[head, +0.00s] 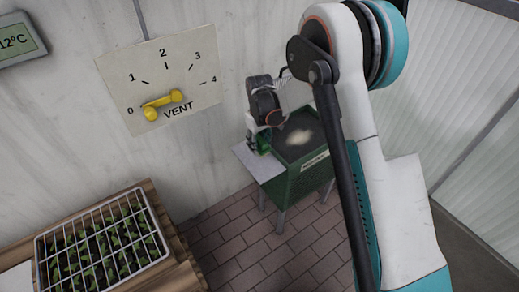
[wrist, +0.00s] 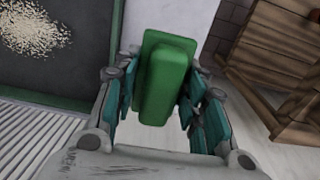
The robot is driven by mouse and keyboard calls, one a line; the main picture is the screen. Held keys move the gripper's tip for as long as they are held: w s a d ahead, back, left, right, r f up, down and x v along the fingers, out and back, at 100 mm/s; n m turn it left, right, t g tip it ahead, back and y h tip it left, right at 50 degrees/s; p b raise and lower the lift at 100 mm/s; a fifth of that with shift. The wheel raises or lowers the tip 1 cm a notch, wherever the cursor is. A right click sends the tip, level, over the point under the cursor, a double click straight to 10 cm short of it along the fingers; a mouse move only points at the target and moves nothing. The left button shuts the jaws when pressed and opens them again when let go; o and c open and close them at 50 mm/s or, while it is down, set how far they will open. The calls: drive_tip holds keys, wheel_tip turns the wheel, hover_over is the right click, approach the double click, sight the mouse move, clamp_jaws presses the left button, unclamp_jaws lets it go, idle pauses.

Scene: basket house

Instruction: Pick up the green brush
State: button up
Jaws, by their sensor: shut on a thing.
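The green brush (wrist: 166,80) sits between the teal finger pads of my gripper (wrist: 158,112) in the wrist view. The pads press on both its sides, so my gripper is shut on it. In the head view the brush (head: 263,144) shows small and partly hidden by my gripper (head: 257,142), over the light side shelf of the green bin. I cannot tell whether the brush touches the shelf.
The green bin (head: 310,181) holds dark soil with a pale patch. Its light side shelf (head: 262,164) is at its left. A seedling tray (head: 150,252) under a wire grid stands on a wooden bench at lower left. A yellow vent lever (head: 163,104) is on the wall. Brick floor lies between.

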sight(260, 139)
wheel_tip(260, 139, up, 13)
drive_tip(key=p, duration=0.3)
drive_tip(key=shift+r, duration=0.2)
drive_tip(key=o, duration=0.5)
drive_tip(key=c, duration=0.4)
drive_tip(key=shift+o, duration=0.2)
drive_tip(key=shift+f, duration=0.15)
